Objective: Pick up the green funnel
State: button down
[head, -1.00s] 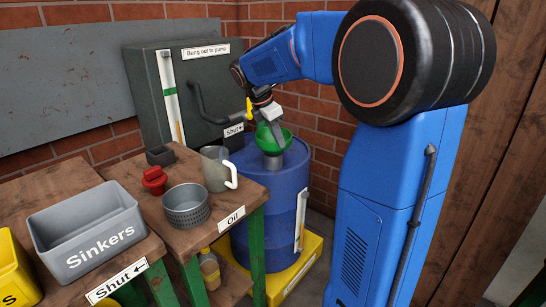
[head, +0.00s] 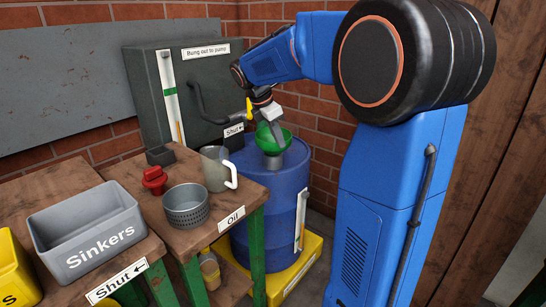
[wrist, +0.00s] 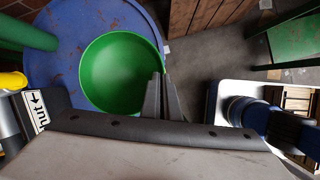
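The green funnel (head: 265,138) is at the top of the blue drum (head: 270,190), upright, its mouth facing up. A grey piece (head: 274,161) shows just below it; whether the funnel touches it I cannot tell. My gripper (head: 278,132) reaches down to the funnel's near right side. In the wrist view the funnel (wrist: 115,75) is a round green bowl over the drum top, and my gripper's fingers (wrist: 160,97) are close together on its right rim, one inside and one outside. The funnel's spout is hidden.
A wooden bench left of the drum holds a clear jug (head: 216,168), a grey strainer (head: 186,206), a red part (head: 154,180) and a small dark box (head: 160,156). A grey Sinkers bin (head: 90,235) stands further left. A dark cabinet (head: 180,95) stands behind the drum.

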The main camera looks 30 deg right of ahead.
dwell(0.4)
notch_tip(320, 180, up, 10)
dwell(0.6)
dwell(1.1)
